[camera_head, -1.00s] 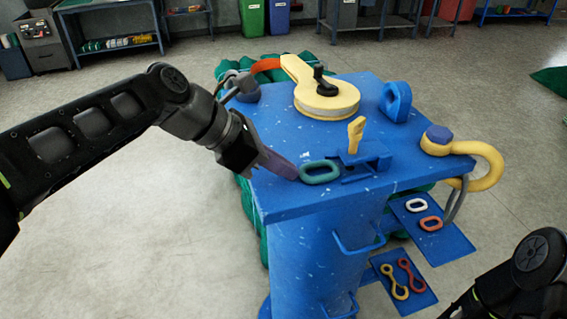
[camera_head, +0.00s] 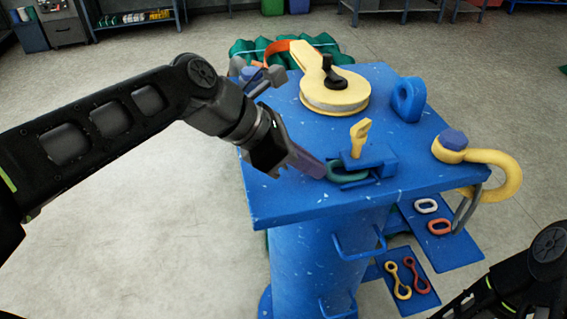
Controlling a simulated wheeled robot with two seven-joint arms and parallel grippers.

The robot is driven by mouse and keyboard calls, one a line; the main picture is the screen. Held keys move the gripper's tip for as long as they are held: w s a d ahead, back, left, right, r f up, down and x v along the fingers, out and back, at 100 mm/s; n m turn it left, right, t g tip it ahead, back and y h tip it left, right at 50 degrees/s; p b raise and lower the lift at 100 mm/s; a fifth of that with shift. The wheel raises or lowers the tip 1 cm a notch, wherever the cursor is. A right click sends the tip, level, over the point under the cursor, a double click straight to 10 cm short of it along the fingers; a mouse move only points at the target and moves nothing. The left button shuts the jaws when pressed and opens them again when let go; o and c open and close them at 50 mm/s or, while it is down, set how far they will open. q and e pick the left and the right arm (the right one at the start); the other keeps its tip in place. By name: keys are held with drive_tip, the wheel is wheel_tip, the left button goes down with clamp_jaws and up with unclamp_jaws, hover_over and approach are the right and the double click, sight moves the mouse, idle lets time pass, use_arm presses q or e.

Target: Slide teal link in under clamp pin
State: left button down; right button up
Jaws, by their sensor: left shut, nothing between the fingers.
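The teal link (camera_head: 347,171) lies flat on the blue table top (camera_head: 290,203). Its right part is inside the blue clamp (camera_head: 379,160), under the yellow clamp pin (camera_head: 360,136) or close to it; the clamp hides the exact overlap. My left gripper (camera_head: 322,170) is shut and empty, reaching in from the left. Its tips are low over the table at the link's left end, touching it or nearly so. My right arm (camera_head: 535,262) shows at the lower right, but its gripper is out of view.
A yellow pulley block (camera_head: 334,92) stands behind the clamp. A blue padeye (camera_head: 408,99) and a yellow shackle (camera_head: 500,168) are to the right. Lower side trays hold a white link (camera_head: 426,206), a red link (camera_head: 439,227) and small connectors. The table's front left is clear.

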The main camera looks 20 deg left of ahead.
use_arm(q)
drive_tip(key=shift+r, duration=0.4)
drive_tip(key=v, duration=0.7)
drive_tip(key=shift+s+a+f+b, duration=0.15)
drive_tip(key=shift+a+b, duration=0.15)
drive_tip(key=shift+b, duration=0.1)
